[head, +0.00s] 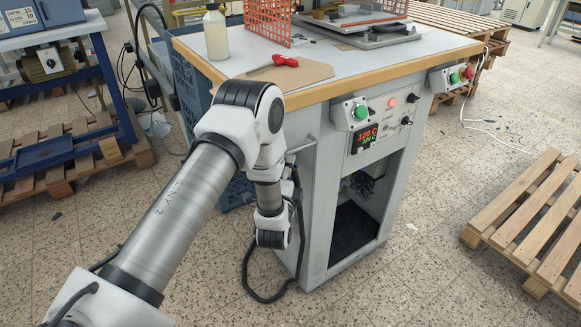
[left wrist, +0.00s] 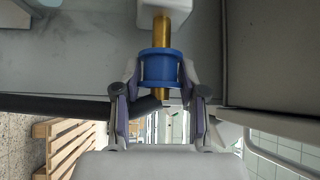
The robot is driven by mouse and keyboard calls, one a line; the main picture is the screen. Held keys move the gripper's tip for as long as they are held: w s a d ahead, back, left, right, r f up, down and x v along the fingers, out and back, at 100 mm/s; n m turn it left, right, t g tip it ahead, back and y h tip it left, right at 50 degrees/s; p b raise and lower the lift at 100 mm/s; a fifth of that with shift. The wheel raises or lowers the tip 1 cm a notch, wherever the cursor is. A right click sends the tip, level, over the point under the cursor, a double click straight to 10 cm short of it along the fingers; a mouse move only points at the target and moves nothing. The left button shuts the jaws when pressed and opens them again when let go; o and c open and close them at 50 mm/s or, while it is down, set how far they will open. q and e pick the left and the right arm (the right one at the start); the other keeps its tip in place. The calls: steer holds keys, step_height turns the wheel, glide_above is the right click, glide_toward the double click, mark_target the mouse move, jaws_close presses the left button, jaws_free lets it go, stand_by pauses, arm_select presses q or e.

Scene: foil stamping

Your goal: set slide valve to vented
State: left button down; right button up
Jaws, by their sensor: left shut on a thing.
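The slide valve shows in the left wrist view as a blue sleeve (left wrist: 161,68) around a brass tube (left wrist: 161,30). The tube comes out of a pale block (left wrist: 166,5) at the top of that view. My left gripper (left wrist: 160,72) is shut on the blue sleeve, with one finger on each side of it. A short end of brass shows beyond the sleeve. In the head view my left arm reaches to the side of the workbench and hides the valve and the fingers. My right gripper is in neither view.
The workbench (head: 429,52) carries a white bottle (head: 216,35), a red-handled tool (head: 277,62) and an orange mesh guard (head: 269,17). A control panel (head: 374,124) is on its front. A dark hose (left wrist: 75,105) runs close behind the gripper. Wooden pallets (head: 533,215) stand at right.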

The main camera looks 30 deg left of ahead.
arm_select(q)
steer(key=c, duration=0.9)
jaws_free()
steer(key=shift+c, duration=0.2)
steer(key=shift+o, duration=0.7)
steer(key=v, duration=0.7)
steer(key=shift+s, duration=0.25)
steer(key=shift+d+f, duration=0.1)
steer(key=shift+f, duration=0.1)
